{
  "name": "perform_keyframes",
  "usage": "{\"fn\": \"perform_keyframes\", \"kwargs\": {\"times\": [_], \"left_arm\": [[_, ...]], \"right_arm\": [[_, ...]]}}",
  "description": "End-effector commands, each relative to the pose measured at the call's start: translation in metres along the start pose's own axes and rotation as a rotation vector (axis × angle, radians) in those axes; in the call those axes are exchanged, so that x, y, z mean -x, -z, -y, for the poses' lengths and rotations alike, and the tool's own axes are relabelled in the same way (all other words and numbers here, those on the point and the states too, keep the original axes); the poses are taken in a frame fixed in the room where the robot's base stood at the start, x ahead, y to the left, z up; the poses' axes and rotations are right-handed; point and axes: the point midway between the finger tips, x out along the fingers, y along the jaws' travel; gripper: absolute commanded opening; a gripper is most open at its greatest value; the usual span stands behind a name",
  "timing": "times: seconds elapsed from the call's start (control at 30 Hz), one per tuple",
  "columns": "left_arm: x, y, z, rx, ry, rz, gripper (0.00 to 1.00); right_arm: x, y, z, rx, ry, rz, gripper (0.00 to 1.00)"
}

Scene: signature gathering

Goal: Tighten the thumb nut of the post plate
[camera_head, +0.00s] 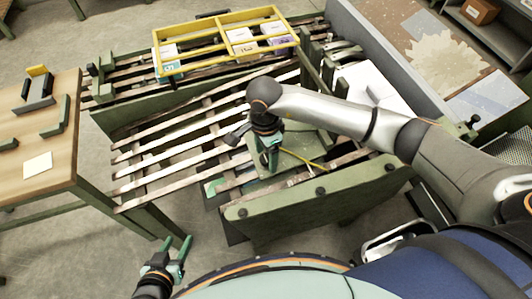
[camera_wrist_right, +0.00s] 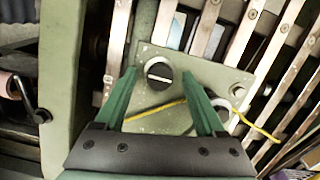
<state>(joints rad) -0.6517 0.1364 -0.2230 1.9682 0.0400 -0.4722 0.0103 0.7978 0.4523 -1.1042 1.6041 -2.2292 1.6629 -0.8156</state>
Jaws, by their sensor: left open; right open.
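The post plate (camera_wrist_right: 212,74) is a pale green metal plate lying on the slatted bed; it also shows in the head view (camera_head: 300,142). On it is a round dark-rimmed fitting with a light bar across it, which looks like the thumb nut (camera_wrist_right: 158,74). My right gripper (camera_wrist_right: 160,82) is open, its green fingers on either side of this fitting; whether they touch it is unclear. In the head view my right gripper (camera_head: 269,160) points down over the plate and hides the nut. My left gripper (camera_head: 180,246) is open and empty, low at the left, away from the plate.
A green beam (camera_head: 318,207) with dark knobs stands in front. A yellow divided tray (camera_head: 203,46) with boxes sits at the back. A wooden table (camera_head: 62,150) is at left.

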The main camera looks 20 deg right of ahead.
Motion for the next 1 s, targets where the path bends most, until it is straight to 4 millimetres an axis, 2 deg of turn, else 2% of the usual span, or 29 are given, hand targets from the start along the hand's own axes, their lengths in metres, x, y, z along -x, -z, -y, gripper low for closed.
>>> {"fn": "perform_keyframes", "kwargs": {"times": [0.17, 0.8, 1.0], "left_arm": [[0.0003, 0.0018, -0.0004, -0.001, -0.001, -0.003, 0.5], [-0.0009, -0.0001, -0.0006, -0.002, -0.002, 0.0, 0.5], [-0.001, -0.0005, -0.0005, -0.002, -0.002, 0.001, 0.5]], "right_arm": [[0.0, -0.0002, -0.0001, 0.0, 0.0, 0.0, 0.72], [0.0005, 0.0, -0.0001, 0.0, -0.001, 0.0, 0.01], [0.0006, 0.0001, 0.0, -0.001, 0.0, 0.0, 0.0]]}}
